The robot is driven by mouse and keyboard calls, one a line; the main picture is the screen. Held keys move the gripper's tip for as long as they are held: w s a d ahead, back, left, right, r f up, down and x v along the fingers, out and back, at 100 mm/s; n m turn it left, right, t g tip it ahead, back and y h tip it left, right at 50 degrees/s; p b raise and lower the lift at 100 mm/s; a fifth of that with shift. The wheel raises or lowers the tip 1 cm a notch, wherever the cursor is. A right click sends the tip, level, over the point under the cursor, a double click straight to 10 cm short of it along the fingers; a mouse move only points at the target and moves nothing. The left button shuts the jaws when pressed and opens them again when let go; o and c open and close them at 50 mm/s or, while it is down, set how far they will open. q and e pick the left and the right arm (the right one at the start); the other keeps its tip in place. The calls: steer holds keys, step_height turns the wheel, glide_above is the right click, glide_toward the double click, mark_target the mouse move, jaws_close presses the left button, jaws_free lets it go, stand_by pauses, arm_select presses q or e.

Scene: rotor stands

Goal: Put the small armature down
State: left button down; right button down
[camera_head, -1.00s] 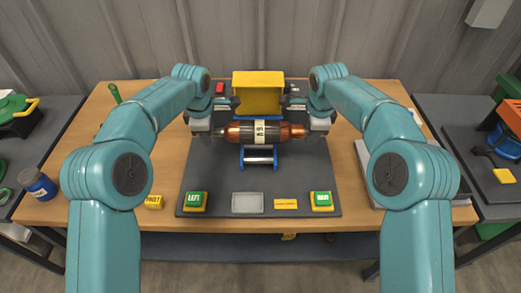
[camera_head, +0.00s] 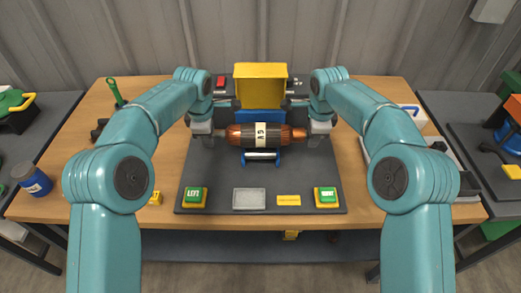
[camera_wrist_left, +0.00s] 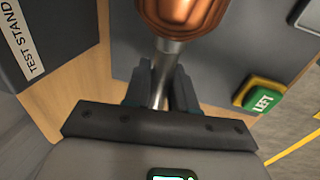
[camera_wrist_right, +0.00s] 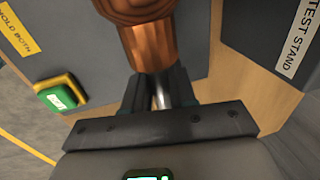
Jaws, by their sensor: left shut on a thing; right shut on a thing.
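The armature (camera_head: 285,137) is a dark cylinder with copper ends and a white lettered band. It lies level across the middle of the test stand, just over a blue cradle with a silver bar (camera_head: 261,155). I cannot tell whether it touches the cradle. My left gripper (camera_head: 214,131) is shut on the shaft at its left end; the left wrist view shows the fingers (camera_wrist_left: 163,85) on the steel shaft. My right gripper (camera_head: 317,131) is shut on the right shaft end; the right wrist view shows the fingers (camera_wrist_right: 163,90) there.
A yellow guard (camera_head: 260,83) and a blue block (camera_head: 260,116) stand behind the armature. Green LEFT button (camera_head: 195,195) and another green button (camera_head: 327,195) sit at the dark mat's front corners, with a grey plate (camera_head: 249,199) between. A blue jar (camera_head: 35,181) stands far left.

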arm_select(q)
steer(key=shift+f+b, duration=0.55)
steer(key=shift+f, duration=0.2)
arm_select(e)
steer(key=shift+f, duration=0.7)
arm_select(q)
steer(key=c, duration=0.9)
jaws_free()
arm_select(e)
steer(key=c, duration=0.9)
jaws_free()
arm_select(q)
steer(key=r, duration=0.4)
steer(key=s+r, duration=0.1)
steer(key=r, duration=0.3)
steer(key=s+r, duration=0.1)
steer(key=r, duration=0.3)
steer(key=shift+s, duration=0.2)
arm_select(e)
steer(key=r, duration=0.4)
steer(key=s+r, duration=0.1)
steer(key=r, duration=0.3)
steer(key=s+r, duration=0.1)
steer(key=r, duration=0.2)
steer(key=shift+s+r, duration=0.2)
steer(key=shift+r, duration=0.2)
arm_select(q)
steer(key=shift+f, duration=0.1)
